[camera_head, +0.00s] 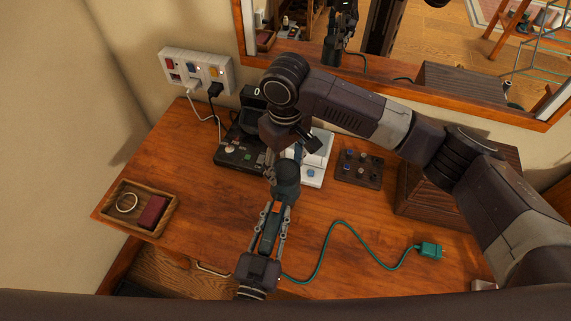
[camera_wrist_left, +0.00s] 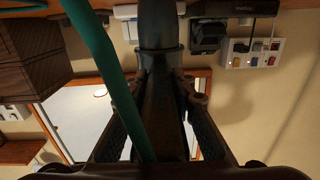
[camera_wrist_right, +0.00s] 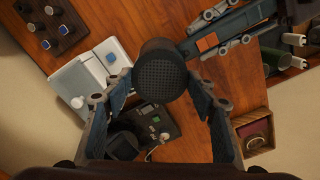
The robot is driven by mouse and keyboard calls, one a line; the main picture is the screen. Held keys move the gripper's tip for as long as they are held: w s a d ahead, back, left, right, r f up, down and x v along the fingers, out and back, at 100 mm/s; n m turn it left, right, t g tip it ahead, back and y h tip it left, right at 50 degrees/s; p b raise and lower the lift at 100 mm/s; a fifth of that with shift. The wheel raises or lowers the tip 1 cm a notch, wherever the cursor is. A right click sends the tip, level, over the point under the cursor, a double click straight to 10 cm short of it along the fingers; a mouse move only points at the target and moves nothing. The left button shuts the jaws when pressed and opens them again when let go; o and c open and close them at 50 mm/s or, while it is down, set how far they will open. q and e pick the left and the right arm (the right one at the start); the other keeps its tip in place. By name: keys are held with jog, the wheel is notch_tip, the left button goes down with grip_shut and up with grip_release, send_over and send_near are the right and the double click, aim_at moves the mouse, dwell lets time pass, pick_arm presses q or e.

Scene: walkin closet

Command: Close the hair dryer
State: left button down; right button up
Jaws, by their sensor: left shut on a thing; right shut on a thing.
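The hair dryer has a dark rounded body (camera_head: 287,178) and a long handle with an orange patch (camera_head: 277,208). My left gripper (camera_head: 268,232) is shut on the handle from the front. In the left wrist view the handle (camera_wrist_left: 160,110) lies between its fingers. My right gripper (camera_head: 284,157) comes down from above and is shut on the body. In the right wrist view the round mesh end (camera_wrist_right: 161,66) sits between its fingers, and the handle (camera_wrist_right: 222,38) extends to the upper right. The handle stands out from the body; the exact fold angle is unclear.
A green cord (camera_head: 333,232) runs across the desk to a plug (camera_head: 430,250). A wooden tray (camera_head: 168,224) is at left, a socket strip (camera_head: 197,70) on the wall. Devices and a knobbed block (camera_head: 358,168) stand behind the dryer; a dark box (camera_head: 420,198) is at right.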

jog(key=m, duration=0.7)
jog(key=shift+a, duration=0.1)
jog(key=m, duration=2.1)
jog(key=shift+w+m, duration=0.1)
jog(key=shift+m, duration=0.3)
jog(key=o, duration=0.9)
notch_tip(320, 180, up, 12)
